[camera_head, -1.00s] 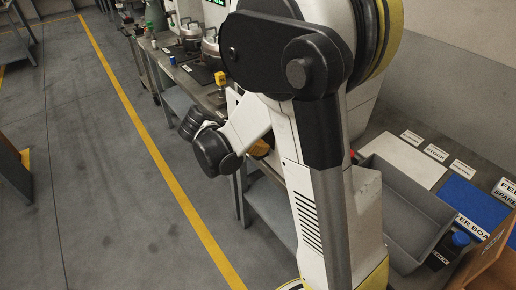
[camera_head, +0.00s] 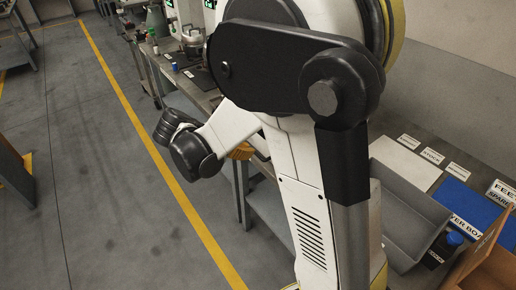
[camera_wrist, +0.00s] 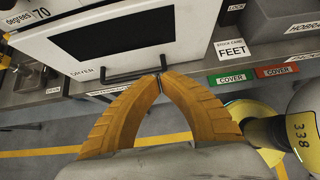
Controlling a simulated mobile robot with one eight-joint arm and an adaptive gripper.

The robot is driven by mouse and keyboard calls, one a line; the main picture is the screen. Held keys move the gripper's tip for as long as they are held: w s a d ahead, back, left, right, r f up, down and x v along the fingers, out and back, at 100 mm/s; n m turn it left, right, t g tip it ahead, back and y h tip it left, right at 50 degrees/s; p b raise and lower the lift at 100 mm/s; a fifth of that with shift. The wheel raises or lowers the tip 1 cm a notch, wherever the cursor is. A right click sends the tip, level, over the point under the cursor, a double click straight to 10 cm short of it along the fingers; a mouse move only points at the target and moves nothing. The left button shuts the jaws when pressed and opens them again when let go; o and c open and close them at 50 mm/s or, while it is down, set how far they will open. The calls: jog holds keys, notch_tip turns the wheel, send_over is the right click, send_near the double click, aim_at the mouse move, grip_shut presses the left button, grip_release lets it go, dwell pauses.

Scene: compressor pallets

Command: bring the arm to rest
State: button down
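My gripper (camera_wrist: 160,80) has two orange-yellow ribbed fingers whose tips meet in the wrist view. It is shut, with nothing seen between the fingertips. Beyond the tips is a white oven-like unit (camera_wrist: 190,35) with a dark window and a black bar handle (camera_wrist: 122,73); I cannot tell whether the tips touch it. In the head view my arm is folded in front of the bench, and only a yellow part of my gripper (camera_head: 241,151) shows behind it.
A grey bin (camera_head: 408,208), a blue mat (camera_head: 470,206), a blue-capped bottle (camera_head: 444,248) and a cardboard box (camera_head: 485,262) are at the right. Bench equipment (camera_head: 190,45) stands at the back.

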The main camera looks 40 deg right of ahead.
jog(key=shift+p+v, duration=0.45)
jog(key=shift+v, duration=1.55)
jog(key=shift+a, duration=0.1)
jog(key=s+a+r+m+t+y, duration=0.3)
jog(key=s+a+m+y, duration=0.1)
jog(key=m, duration=0.5)
jog(key=s+a+r+m+t+y, duration=0.3)
jog(key=s+a+m+y, duration=0.2)
jog(key=s+m, duration=0.3)
jog(key=shift+s+a+m+t, duration=0.2)
jog(key=shift+a+m+t, duration=0.2)
jog(key=shift+m, duration=0.3)
